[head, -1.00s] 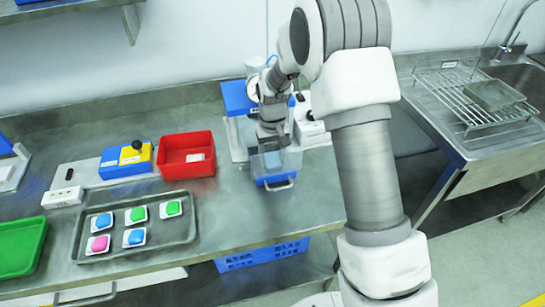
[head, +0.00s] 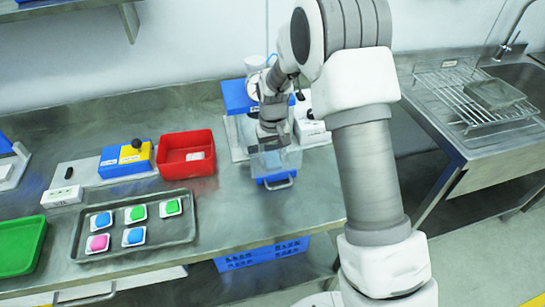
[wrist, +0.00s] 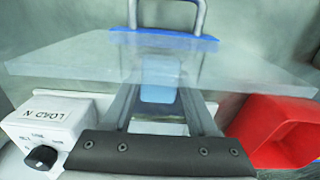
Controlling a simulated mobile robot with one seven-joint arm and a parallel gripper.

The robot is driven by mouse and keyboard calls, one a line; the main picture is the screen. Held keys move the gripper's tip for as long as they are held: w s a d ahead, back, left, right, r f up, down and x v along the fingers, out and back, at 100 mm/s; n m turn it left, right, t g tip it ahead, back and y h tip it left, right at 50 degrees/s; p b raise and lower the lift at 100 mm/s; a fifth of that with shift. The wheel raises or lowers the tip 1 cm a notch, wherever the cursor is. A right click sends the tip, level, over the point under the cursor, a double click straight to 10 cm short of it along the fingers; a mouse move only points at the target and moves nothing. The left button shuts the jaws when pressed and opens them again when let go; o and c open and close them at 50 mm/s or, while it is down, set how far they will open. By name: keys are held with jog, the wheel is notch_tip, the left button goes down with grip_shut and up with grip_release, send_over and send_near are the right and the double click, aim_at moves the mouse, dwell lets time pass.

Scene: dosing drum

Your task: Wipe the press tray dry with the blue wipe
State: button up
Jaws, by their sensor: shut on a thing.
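The press tray (head: 276,181) is blue with a metal handle and sits at the front of the press (head: 238,97). In the wrist view, the tray's blue edge (wrist: 178,41) and handle lie at the top. My gripper (head: 270,145) is at the press, just behind the handle. In the wrist view its two fingers (wrist: 160,95) are shut on a light blue piece, the blue wipe (wrist: 160,78). A clear guard (wrist: 70,60) crosses the view around the fingers. Whether the wipe touches the tray, and any wetness, I cannot tell.
A red bin (head: 186,165) stands left of the press. A grey tray (head: 165,232) holds several coloured pucks. A blue and yellow block (head: 127,160) and a green bin (head: 20,247) are further left. A white control box (wrist: 48,128) stands beside the press.

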jog(key=shift+d+f, duration=0.1)
jog(key=shift+d, duration=0.1)
jog(key=shift+w+d, duration=0.15)
jog(key=shift+d, duration=0.65)
jog(key=shift+s+a, duration=0.2)
jog(key=shift+a, duration=0.8)
jog(key=shift+s+a, duration=0.15)
jog(key=shift+a, duration=0.85)
dwell(1.7)
jog(key=shift+d+r, duration=0.1)
jog(key=shift+r, duration=0.2)
jog(key=shift+w+d+r, duration=0.2)
jog(key=shift+d+r, duration=0.35)
jog(key=shift+d, duration=0.25)
notch_tip(320, 180, up, 16)
jog(key=w+p, duration=0.2)
jog(key=p, duration=0.9)
jog(key=shift+a, duration=0.2)
